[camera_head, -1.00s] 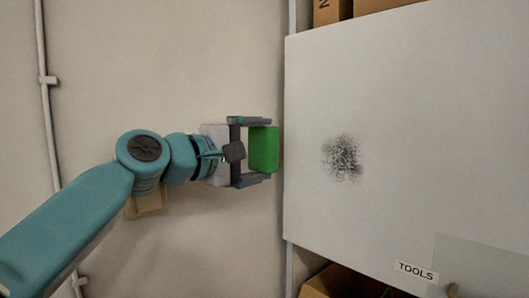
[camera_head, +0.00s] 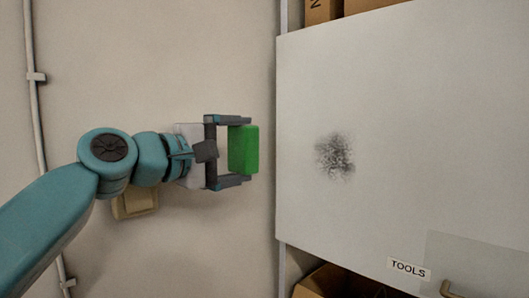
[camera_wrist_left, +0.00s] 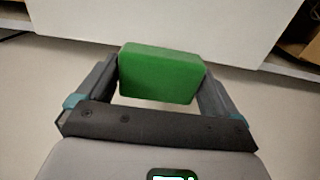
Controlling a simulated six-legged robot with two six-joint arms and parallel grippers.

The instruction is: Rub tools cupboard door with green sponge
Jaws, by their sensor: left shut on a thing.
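The tools cupboard door (camera_head: 400,120) is a pale grey panel filling the right of the head view, with a "TOOLS" label (camera_head: 409,268) near its lower edge. A dark smudge (camera_head: 335,156) marks its left part. My left gripper (camera_head: 243,150) is shut on the green sponge (camera_head: 243,150), which stands upright between the fingers. In the head view the sponge is left of the door's left edge with a gap between. The sponge also shows in the left wrist view (camera_wrist_left: 161,73), held between both fingers, with a pale panel beyond. My right gripper is not in view.
Cardboard boxes (camera_head: 322,10) sit on a shelf above the door, and another box (camera_head: 345,284) is below it. A handle (camera_head: 452,290) is at the lower right. A pipe (camera_head: 34,110) runs up the wall at the left.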

